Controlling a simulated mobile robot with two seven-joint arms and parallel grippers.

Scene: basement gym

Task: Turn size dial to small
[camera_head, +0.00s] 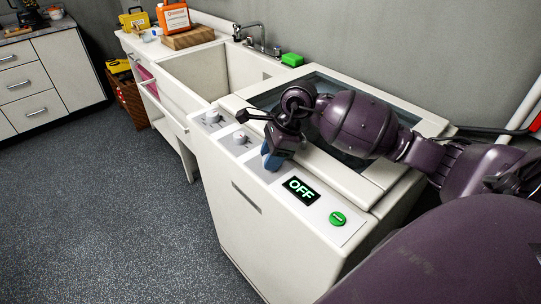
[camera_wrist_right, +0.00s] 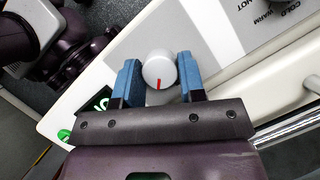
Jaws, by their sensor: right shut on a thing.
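The washer's control panel (camera_head: 258,165) has a row of white dials. My right gripper (camera_head: 270,160) reaches down over the dial nearest the OFF display and hides that dial in the head view. In the right wrist view a round white dial (camera_wrist_right: 159,68) with a red mark sits between the blue fingers of my right gripper (camera_wrist_right: 160,78). The gripper is shut on this dial, and the red mark points toward the bottom of the picture. I cannot read any size label around it. My left gripper is not in view.
Two other dials, the far one (camera_head: 212,117) and the middle one (camera_head: 240,138), stand on the panel. A green button (camera_head: 338,218) lies beside the OFF display (camera_head: 300,189). A utility sink (camera_head: 185,72) stands beyond the washer. The floor at left is clear.

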